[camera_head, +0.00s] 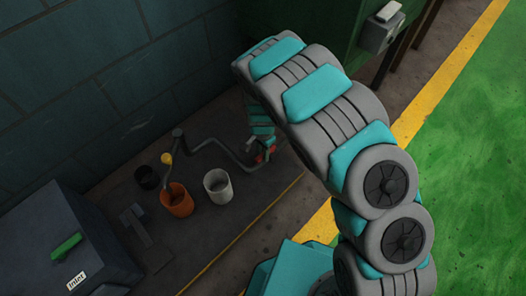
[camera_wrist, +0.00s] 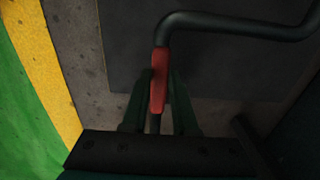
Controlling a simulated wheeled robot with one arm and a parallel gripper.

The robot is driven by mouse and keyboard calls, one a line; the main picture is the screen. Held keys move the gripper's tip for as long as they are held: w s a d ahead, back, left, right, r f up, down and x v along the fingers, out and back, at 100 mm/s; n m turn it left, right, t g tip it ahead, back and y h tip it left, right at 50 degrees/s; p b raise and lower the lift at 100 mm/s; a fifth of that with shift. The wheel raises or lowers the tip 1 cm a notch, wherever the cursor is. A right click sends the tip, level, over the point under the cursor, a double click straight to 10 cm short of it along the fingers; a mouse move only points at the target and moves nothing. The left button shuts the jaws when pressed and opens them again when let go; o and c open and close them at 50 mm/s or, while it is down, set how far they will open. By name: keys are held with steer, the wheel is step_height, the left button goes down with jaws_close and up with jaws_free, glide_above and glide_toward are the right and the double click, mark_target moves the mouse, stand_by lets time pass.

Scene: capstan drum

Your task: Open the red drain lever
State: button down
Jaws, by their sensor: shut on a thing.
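The red drain lever (camera_wrist: 158,82) shows in the wrist view, upright between the two dark fingers of my gripper (camera_wrist: 158,104). The fingers are shut on it, one on each side. A dark bent pipe (camera_wrist: 235,22) runs from the lever's top end to the right. In the head view my gripper (camera_head: 263,153) is at the right end of the grey pipe (camera_head: 222,146). Only small red bits of the lever (camera_head: 271,149) show there. The rest of it is hidden by the gripper.
An orange cup (camera_head: 177,204), a white cup (camera_head: 218,190) and a black cup (camera_head: 147,178) stand left of my gripper. A yellow knob (camera_head: 167,158) is above the orange cup. A dark box (camera_head: 45,235) labelled "Inlet" has a green handle. A green cabinet (camera_head: 310,22) stands behind my arm.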

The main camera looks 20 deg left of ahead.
steer(key=c, duration=0.7)
jaws_free()
steer(key=shift+r, duration=0.1)
step_height(320, 180, up, 7)
steer(key=shift+r, duration=0.3)
